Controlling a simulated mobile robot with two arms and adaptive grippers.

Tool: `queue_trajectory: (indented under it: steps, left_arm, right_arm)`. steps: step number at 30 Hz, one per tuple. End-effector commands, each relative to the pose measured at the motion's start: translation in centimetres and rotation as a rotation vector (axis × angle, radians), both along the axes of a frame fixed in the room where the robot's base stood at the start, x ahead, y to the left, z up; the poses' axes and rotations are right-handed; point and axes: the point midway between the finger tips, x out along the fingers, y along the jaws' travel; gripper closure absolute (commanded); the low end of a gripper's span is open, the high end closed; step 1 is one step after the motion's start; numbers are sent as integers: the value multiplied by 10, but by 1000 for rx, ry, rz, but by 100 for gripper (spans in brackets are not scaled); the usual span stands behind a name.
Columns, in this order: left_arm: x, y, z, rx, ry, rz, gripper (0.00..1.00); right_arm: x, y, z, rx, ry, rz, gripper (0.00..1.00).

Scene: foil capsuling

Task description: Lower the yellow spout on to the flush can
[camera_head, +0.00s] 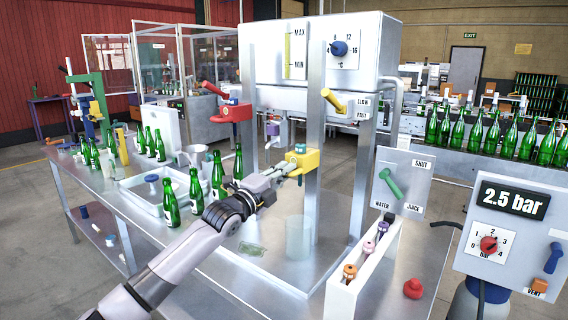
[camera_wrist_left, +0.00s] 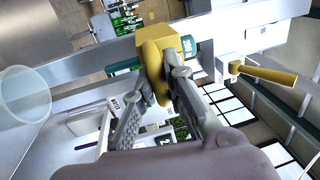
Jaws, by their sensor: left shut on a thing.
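The yellow spout (camera_head: 303,161) sits on a metal upright of the filling machine. My left gripper (camera_head: 286,171) is shut on the yellow spout from the left. In the left wrist view my left gripper's fingers (camera_wrist_left: 160,88) close around the spout's yellow body (camera_wrist_left: 156,55). The flush can (camera_head: 299,240), a clear open cylinder, stands on the steel table below the spout, with a clear vertical gap between them. It also shows at the left edge of the left wrist view (camera_wrist_left: 24,97). My right gripper is not in view.
A red spout (camera_head: 235,111) is higher on the left, and a yellow lever (camera_head: 333,101) is at the right upright. Green bottles (camera_head: 194,190) stand left of my arm. A white rack (camera_head: 366,270) with small coloured pieces and a red knob (camera_head: 413,288) stand right of the can.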

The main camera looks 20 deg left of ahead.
Motion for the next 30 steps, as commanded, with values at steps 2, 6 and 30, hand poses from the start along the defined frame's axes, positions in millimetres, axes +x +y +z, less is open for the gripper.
queue_trajectory:
  steps: [2,6,30]
  left_arm:
    - [0,0,-38,6,13,0,100]
    - [0,0,-70,5,13,1,100]
    - [0,-1,-110,5,17,1,84]
  right_arm:
    - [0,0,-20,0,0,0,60]
    - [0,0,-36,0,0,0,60]
    - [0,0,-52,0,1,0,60]
